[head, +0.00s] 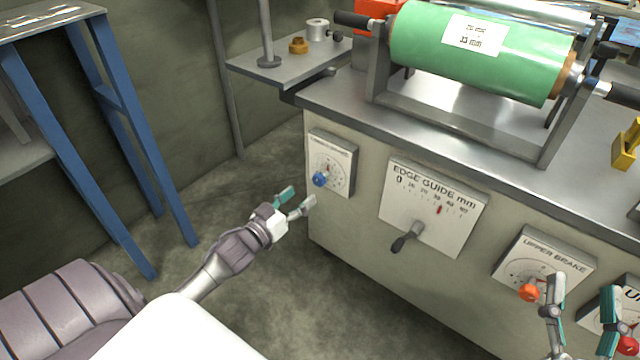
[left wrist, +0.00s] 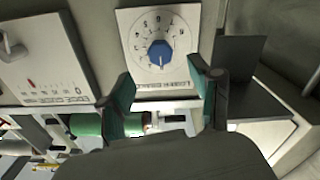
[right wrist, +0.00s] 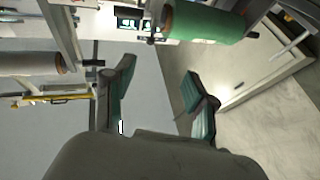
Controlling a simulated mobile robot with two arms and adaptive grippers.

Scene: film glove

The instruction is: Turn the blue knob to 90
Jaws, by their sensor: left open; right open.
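The blue knob (head: 319,179) sits on a white dial plate (head: 342,158) at the left end of the machine's front panel. In the left wrist view the blue knob (left wrist: 160,53) shows on its numbered plate, seen upside down, between and beyond my fingertips. My left gripper (head: 297,200) is open and empty, a short way in front of and below the knob, not touching it. It also shows in the left wrist view (left wrist: 163,92). My right gripper (head: 582,312) is open near the orange knob at lower right; its fingers also show in the right wrist view (right wrist: 158,95).
An edge guide plate (head: 432,207) with a dark lever (head: 407,238) is right of the dial. An upper brake plate (head: 543,262) bears an orange knob (head: 530,292); a red knob (head: 627,345) is further right. A green roll (head: 475,52) lies on top. A blue-legged stand (head: 115,100) is at left.

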